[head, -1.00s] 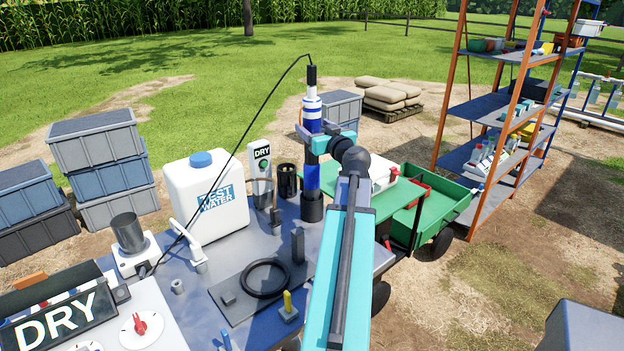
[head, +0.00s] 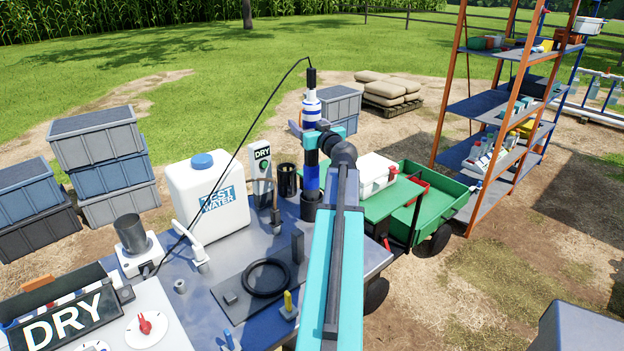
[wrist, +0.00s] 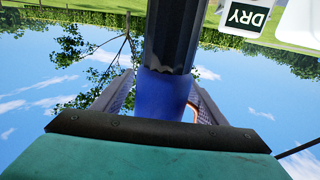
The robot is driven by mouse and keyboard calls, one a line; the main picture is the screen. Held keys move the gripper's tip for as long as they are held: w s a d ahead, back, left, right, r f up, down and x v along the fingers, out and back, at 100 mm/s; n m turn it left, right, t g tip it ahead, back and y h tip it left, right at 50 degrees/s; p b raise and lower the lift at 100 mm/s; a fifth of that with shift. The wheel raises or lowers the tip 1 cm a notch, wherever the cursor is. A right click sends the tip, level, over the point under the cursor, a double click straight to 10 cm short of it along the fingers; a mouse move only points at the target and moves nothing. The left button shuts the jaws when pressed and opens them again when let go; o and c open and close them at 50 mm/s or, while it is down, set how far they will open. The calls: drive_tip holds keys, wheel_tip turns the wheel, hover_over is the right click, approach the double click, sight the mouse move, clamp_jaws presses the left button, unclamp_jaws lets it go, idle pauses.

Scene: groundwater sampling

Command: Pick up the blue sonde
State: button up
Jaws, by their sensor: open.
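The blue sonde (head: 311,172) stands upright on the work table with its lower end in a black holder (head: 310,205). Its upper part has blue and white bands and a black top, with a thin black cable running down to the left. My gripper (head: 309,131) is at the sonde's upper half, jaws open. In the wrist view, the sonde's blue body (wrist: 163,92) and a dark section lie between the two spread fingers of my gripper (wrist: 158,100). Whether either finger touches the sonde cannot be told.
A white test water tank (head: 205,200) and a DRY marker (head: 262,170) stand left of the sonde. A dark cup (head: 287,181) is close beside it. A black ring (head: 266,279) lies in front. A green cart (head: 420,210) is at right.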

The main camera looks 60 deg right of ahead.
drive_tip(key=shift+c, duration=0.5)
clamp_jaws()
drive_tip(key=shift+r, duration=0.1)
drive_tip(key=shift+r, duration=0.15)
wheel_tip(320, 180, up, 18)
drive_tip(key=b, duration=0.3)
idle(0.9)
idle(0.7)
